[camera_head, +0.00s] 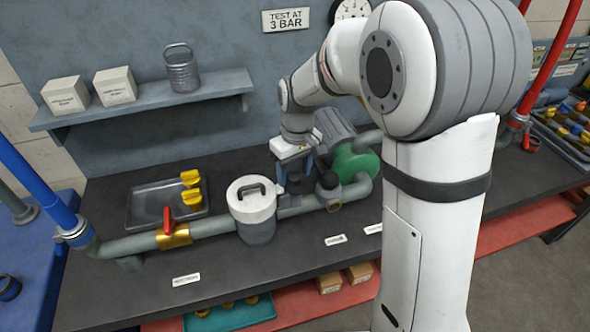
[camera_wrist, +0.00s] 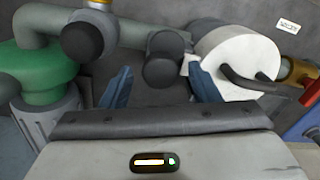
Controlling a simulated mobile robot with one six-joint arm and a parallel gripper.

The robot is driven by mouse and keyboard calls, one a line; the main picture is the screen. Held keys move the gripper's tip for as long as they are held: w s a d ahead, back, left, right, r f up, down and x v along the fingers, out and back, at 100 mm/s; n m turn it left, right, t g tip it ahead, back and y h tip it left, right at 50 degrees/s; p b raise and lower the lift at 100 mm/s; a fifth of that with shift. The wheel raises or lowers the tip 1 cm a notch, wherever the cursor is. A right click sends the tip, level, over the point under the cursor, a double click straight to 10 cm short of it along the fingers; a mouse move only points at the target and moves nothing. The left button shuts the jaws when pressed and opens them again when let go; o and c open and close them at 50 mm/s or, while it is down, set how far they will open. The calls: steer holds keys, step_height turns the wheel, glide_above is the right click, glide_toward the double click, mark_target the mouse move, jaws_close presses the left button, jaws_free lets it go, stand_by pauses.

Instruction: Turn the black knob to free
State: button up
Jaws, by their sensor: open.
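Two dark round knobs sit on the grey pipe line between a white-lidded canister and a green pump. The knob nearer the canister (camera_wrist: 165,70) shows between my fingertips in the wrist view. The knob nearer the pump (camera_wrist: 82,42) lies left of my fingers there; in the head view it is a dark cap (camera_head: 328,181). My gripper (camera_head: 295,173) points down over the pipe, its blue fingers spread apart, also in the wrist view (camera_wrist: 160,70). No contact with a knob can be made out. Any knob markings are unreadable, and my gripper partly hides the nearer knob in the head view.
The white-lidded canister (camera_head: 252,207) stands close on one side, the green pump (camera_head: 357,163) on the other. A red-handled brass valve (camera_head: 172,232) and a tray (camera_head: 150,207) with yellow parts lie left. The bench front (camera_head: 235,272) is mostly clear.

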mark_target(296, 174)
step_height(296, 174, up, 8)
steer(key=shift+w+d+f+b, duration=0.1)
steer(key=shift+d+b, duration=0.05)
steer(key=shift+b, duration=0.15)
stand_by(0.6)
steer(key=s+d+m+t, duration=0.1)
steer(key=s+d+m, duration=0.2)
steer(key=s+d, duration=0.4)
steer(key=s+d+m+t, duration=0.2)
steer(key=s+d, duration=0.5)
steer(key=s, duration=0.5)
steer(key=shift+s+m, duration=0.35)
steer(key=shift+m, duration=0.55)
